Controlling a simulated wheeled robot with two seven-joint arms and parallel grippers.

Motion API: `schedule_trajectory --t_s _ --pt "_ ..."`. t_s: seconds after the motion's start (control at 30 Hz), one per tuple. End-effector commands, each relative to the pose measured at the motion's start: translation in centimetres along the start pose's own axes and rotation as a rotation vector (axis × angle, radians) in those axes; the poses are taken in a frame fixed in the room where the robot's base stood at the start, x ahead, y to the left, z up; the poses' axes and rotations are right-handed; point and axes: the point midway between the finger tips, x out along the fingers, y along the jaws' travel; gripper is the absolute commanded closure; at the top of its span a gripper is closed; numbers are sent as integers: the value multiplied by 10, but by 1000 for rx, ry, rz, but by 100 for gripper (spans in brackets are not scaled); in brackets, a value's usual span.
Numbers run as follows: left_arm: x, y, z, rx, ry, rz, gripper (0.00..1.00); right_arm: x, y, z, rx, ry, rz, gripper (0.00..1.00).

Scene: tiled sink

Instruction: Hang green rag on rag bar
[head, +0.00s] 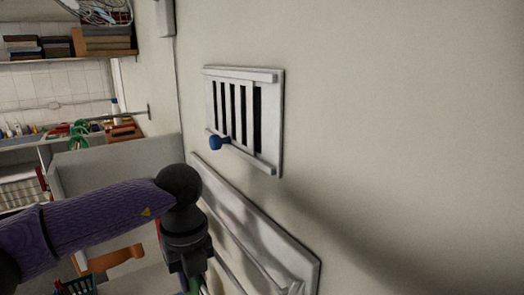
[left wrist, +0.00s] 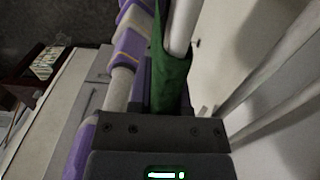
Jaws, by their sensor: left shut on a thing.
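The green rag (left wrist: 170,75) is held in my left gripper (left wrist: 168,112), which is shut on it. In the left wrist view the rag runs up from the jaws in a narrow fold. A pale rod (left wrist: 182,28) passes right beside the rag's upper part; I cannot tell whether they touch or whether the rag lies over it. In the head view my left gripper (head: 192,280) points down close to a white wall rack with bars (head: 262,240), likely the rag bar. Only a sliver of green shows there, at the bottom edge. My right gripper is in neither view.
A white slatted vent (head: 268,130) with a blue knob (head: 219,142) is on the wall above the rack. Pale bars (left wrist: 275,105) run along the wall at right in the left wrist view. A shelf with books (head: 104,40) and a cluttered counter are at far left.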

Motion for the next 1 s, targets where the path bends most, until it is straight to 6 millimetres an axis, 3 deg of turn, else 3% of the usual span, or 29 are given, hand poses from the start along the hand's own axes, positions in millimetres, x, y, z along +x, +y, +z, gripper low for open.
schedule_trajectory --t_s 1.0 --pt "-68 0 0 0 0 -1 100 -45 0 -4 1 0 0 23"
